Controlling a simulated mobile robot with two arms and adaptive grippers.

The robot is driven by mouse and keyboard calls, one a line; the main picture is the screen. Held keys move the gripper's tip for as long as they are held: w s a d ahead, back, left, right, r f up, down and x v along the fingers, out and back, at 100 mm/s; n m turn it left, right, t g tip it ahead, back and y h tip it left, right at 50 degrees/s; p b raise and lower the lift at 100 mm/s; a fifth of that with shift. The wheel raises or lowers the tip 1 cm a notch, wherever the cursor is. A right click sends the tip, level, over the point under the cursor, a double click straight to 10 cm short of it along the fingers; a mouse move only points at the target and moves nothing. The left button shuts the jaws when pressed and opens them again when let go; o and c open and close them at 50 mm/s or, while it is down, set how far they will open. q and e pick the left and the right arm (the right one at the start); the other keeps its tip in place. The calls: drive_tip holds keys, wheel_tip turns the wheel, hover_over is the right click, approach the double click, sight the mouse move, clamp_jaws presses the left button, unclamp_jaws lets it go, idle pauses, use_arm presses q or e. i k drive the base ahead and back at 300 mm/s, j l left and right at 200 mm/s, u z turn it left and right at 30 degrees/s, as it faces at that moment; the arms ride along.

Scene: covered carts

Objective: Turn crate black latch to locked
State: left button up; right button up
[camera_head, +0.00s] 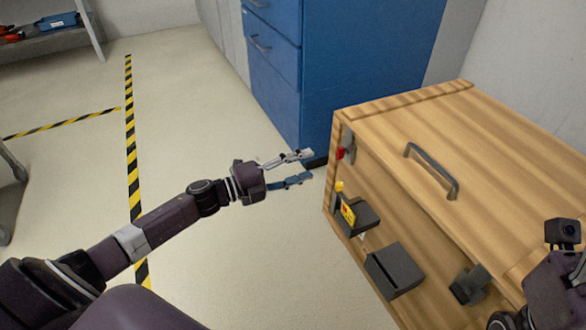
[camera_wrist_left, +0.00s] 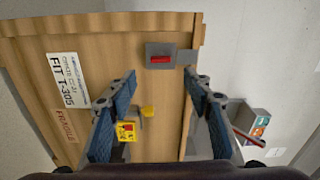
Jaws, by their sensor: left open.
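The crate is a light wooden box (camera_head: 490,140) on the right in the head view. A dark latch-like block (camera_head: 470,285) is on its front, near my right arm; I cannot tell its turn position. A dark grey box (camera_head: 395,270) is left of it. My left gripper (camera_head: 308,168) is open and empty, in the air left of the crate's front. In the left wrist view its fingers (camera_wrist_left: 165,92) are spread before the crate face (camera_wrist_left: 90,45), apart from it. My right arm shows at the lower right; its fingers are out of view.
A red latch (camera_head: 341,152) is near the crate's far corner; it also shows in the left wrist view (camera_wrist_left: 160,59). A blue cabinet (camera_head: 340,60) stands behind.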

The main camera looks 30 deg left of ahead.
sight(460, 293)
drive_tip(key=k+j, duration=0.8)
drive_tip(key=j, duration=0.15)
